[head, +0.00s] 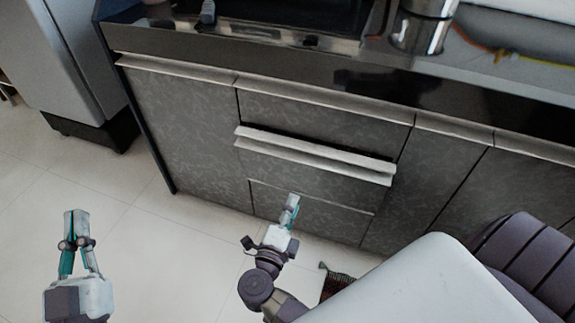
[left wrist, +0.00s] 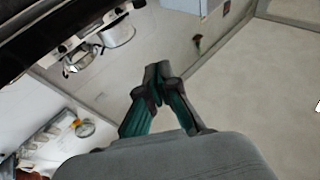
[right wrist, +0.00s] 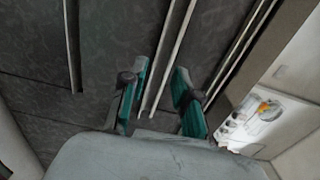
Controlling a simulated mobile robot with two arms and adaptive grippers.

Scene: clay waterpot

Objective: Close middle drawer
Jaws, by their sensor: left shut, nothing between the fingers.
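The middle drawer has a patterned grey front (head: 300,172) and a pale full-width handle (head: 315,155). It stands slightly out from the cabinet, with a dark gap above the handle. My right gripper (head: 291,203) is in front of the lower part of the drawer stack, below that handle. In the right wrist view its two fingers (right wrist: 155,85) are apart, with pale handle strips visible beyond them. I cannot tell whether it touches the drawer front. My left gripper (head: 76,224) is over the floor at the left, away from the cabinet. Its fingertips meet in the left wrist view (left wrist: 158,80), with nothing between them.
A top drawer (head: 320,117) and a bottom drawer (head: 325,214) lie above and below. A countertop (head: 300,62) runs along the top. A grey appliance (head: 70,60) stands at the left. Open tiled floor (head: 150,235) lies before the cabinet. A small dark mat (head: 335,284) is on the floor.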

